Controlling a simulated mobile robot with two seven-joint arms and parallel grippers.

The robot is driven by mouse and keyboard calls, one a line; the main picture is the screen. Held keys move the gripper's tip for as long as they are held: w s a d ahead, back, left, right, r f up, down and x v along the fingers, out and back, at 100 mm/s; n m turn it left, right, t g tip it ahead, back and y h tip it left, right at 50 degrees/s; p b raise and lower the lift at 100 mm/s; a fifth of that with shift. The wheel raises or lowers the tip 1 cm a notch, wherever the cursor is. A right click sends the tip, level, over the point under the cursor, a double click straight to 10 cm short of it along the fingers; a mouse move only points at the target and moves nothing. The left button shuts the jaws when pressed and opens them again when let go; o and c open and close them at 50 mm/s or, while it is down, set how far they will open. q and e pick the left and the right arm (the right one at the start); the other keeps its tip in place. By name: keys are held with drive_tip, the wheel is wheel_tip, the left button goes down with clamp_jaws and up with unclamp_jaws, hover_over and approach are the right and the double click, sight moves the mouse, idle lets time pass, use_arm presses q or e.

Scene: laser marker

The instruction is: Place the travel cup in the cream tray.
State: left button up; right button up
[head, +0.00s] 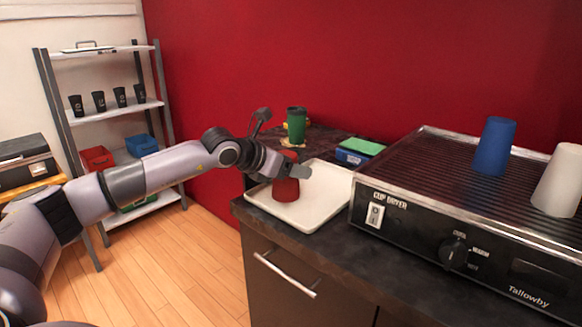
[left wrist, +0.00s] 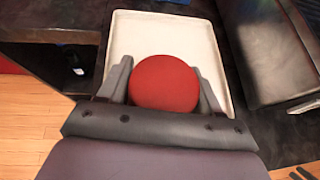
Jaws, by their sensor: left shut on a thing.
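A red travel cup (head: 286,188) is at the cream tray (head: 322,195) on the dark counter, over the tray's left part. My left gripper (head: 290,170) is shut on the red cup and partly hides its upper part in the head view. In the left wrist view the cup's round red end (left wrist: 165,83) sits between the two fingers (left wrist: 165,88), with the tray (left wrist: 150,27) below and around it. I cannot tell whether the cup's base touches the tray floor. My right gripper is not in view.
A green cup (head: 296,125) stands behind the tray, near a blue and green box (head: 360,150). A cup dryer (head: 440,215) holding a blue cup (head: 494,146) and a white cup (head: 558,180) stands right of the tray. A shelf (head: 110,115) stands at left.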

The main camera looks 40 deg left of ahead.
use_arm(q)
drive_tip(key=shift+f+b, duration=0.2)
drive_tip(key=shift+b, duration=0.1)
drive_tip(key=o, duration=1.2)
drive_tip(key=shift+r, duration=0.1)
drive_tip(key=shift+c, duration=0.2)
drive_tip(key=shift+r+p, duration=0.2)
drive_tip(key=shift+p, duration=0.15)
drive_tip(key=shift+s+a, duration=0.1)
drive_tip(key=shift+s, duration=0.15)
drive_tip(key=b+v, duration=0.2)
drive_tip(key=v, duration=0.9)
drive_tip(key=shift+s+r, duration=0.2)
